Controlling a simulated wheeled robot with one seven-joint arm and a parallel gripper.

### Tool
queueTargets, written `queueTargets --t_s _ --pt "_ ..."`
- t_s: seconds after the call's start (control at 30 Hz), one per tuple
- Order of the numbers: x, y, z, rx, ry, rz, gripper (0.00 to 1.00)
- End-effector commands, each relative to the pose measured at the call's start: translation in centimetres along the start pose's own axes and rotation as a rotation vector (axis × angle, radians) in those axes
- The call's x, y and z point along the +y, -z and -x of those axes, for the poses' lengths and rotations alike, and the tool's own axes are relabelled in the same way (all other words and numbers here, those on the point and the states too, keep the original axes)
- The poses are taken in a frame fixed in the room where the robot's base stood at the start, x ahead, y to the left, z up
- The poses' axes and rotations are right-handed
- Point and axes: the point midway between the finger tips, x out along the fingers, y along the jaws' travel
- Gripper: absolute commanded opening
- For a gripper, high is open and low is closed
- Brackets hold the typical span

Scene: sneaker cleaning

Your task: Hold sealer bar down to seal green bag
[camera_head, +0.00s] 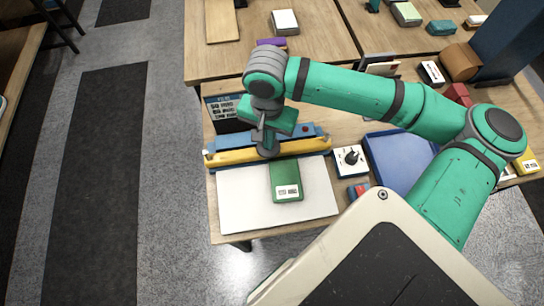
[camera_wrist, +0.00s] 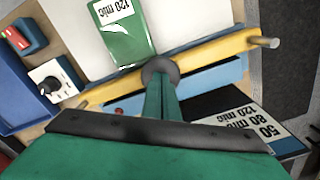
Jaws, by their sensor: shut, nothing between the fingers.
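The green bag (camera_head: 286,181) lies flat on the white platform (camera_head: 238,198), its label towards the front and its far end at the sealer bar. It also shows in the wrist view (camera_wrist: 127,40). The yellow sealer bar (camera_head: 232,155) spans the blue sealer (camera_head: 308,132) behind the platform; it also shows in the wrist view (camera_wrist: 215,51). My gripper (camera_head: 267,141) is shut and points down over the middle of the bar. In the wrist view its fingertips (camera_wrist: 160,88) meet a round grey disc (camera_wrist: 160,69) at the bar; whether they press on it is unclear.
A dial box (camera_head: 350,160) and a small red-and-blue switch box (camera_head: 358,191) stand right of the sealer. A blue tray (camera_head: 401,157) lies further right. A dark settings sign (camera_head: 226,113) stands behind the sealer's left end. The platform's left part is clear.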

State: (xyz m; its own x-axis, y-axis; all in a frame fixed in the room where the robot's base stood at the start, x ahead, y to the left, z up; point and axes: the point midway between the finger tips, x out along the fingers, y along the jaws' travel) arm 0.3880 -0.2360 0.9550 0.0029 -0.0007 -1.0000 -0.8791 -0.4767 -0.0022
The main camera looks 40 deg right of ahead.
Motion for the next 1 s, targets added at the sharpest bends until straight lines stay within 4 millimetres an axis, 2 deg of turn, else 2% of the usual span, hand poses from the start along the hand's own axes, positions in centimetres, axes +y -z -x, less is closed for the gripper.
queueTargets --t_s 0.33,1.0 --pt "0.1 -0.1 0.0 -0.006 -0.005 -0.002 0.00" --pt "0.0 0.0 4.9 -0.002 -0.001 0.000 0.00"
